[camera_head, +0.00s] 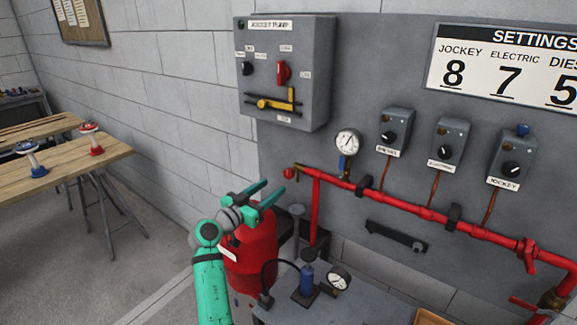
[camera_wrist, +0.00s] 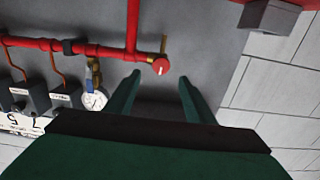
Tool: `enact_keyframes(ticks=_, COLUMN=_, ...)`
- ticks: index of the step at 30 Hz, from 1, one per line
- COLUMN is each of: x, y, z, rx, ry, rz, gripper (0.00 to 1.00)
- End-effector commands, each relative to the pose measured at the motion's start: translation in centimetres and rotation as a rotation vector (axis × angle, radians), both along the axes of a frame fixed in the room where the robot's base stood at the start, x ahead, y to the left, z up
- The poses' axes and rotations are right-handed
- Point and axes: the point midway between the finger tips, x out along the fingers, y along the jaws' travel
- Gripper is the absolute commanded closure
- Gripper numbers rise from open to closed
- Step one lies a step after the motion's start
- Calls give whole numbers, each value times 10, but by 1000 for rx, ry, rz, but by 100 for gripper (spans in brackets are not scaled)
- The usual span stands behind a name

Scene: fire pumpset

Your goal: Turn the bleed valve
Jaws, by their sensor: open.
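A round red knob (camera_head: 289,173) with a white mark sits at the left end of the red pipe (camera_head: 400,207) on the grey panel; it is probably the bleed valve. In the wrist view the red knob (camera_wrist: 161,67) appears between my two fingertips, beyond them. My gripper (camera_head: 274,187) is open and empty, close to the knob at its lower left in the head view. The fingers (camera_wrist: 159,77) show a gap on both sides of the knob. A small blue-handled valve (camera_head: 345,163) hangs under the pressure gauge (camera_head: 347,142), right of the knob.
A red cylinder (camera_head: 252,255) stands below my gripper. The jockey pump box (camera_head: 310,100) juts from the wall above. A bench with a blue pump (camera_head: 307,280) and a gauge is at the bottom. Switch boxes (camera_head: 395,128) line the panel to the right. A wooden table (camera_head: 75,160) stands far left.

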Motion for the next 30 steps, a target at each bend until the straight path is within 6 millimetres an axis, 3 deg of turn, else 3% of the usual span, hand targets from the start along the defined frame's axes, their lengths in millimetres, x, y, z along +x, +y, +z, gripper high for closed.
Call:
enact_keyframes(ticks=5, x=8, y=-7, z=0, rx=0, ry=0, rz=-3, gripper=51)
enact_keyframes(ticks=21, x=77, y=-55, z=1, rx=0, ry=0, rz=0, gripper=51)
enact_keyframes(ticks=30, x=87, y=-64, z=0, rx=0, ry=0, rz=0, gripper=51)
